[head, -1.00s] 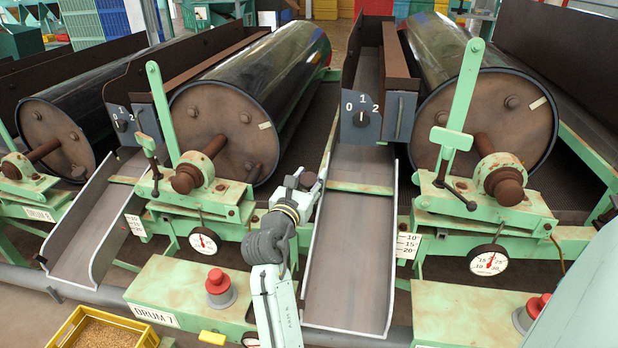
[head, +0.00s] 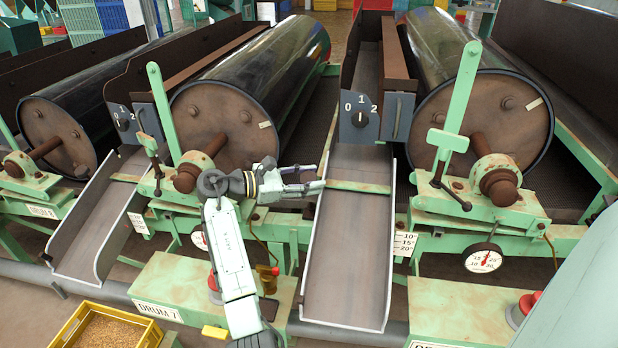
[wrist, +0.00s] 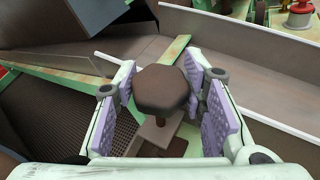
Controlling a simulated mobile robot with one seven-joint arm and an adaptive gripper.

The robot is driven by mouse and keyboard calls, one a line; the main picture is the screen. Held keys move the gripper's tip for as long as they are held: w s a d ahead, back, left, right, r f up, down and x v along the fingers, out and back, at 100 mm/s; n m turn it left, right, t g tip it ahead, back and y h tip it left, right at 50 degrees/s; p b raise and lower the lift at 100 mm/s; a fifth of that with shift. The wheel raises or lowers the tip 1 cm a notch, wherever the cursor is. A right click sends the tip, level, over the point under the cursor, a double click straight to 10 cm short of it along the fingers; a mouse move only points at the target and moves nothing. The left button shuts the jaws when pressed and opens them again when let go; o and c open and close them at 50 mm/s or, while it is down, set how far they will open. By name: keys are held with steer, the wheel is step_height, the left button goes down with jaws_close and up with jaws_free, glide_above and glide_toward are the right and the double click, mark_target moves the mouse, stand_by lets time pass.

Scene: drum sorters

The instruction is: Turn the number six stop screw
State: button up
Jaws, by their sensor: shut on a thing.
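My gripper (head: 314,187) reaches in from the left, by the top left edge of the middle chute, right of the middle drum's end. In the wrist view, its two purple-padded jaws (wrist: 164,98) are on either side of a dark brown, faceted screw head (wrist: 162,88), and they are shut on it. A short stem and a brown plate show below the head. In the head view the gripper hides the screw head. I see no number on it.
The middle chute (head: 345,255) runs down just right of my gripper. The middle drum (head: 228,125) and its shaft bearing are to the left. A grey selector box (head: 360,118) stands above. A yellow grain crate (head: 70,335) is at lower left.

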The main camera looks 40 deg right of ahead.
steer(key=m+g+y, duration=0.4)
steer(key=m, duration=0.1)
steer(key=shift+s+f+g+y, duration=0.1)
steer(key=shift+g+y, duration=0.2)
steer(key=shift+g, duration=0.1)
steer(key=shift+s+f+m+g+y, duration=0.15)
steer(key=shift+m+g+y, duration=0.35)
steer(key=shift+m+y, duration=0.4)
steer(key=shift+f+m, duration=0.15)
steer(key=shift+m, duration=0.15)
steer(key=o, duration=0.8)
steer(key=shift+a, duration=0.1)
steer(key=o, duration=0.4)
steer(key=shift+r, duration=0.2)
steer(key=shift+r, duration=0.1)
step_height(320, 180, up, 10)
steer(key=shift+f, duration=0.1)
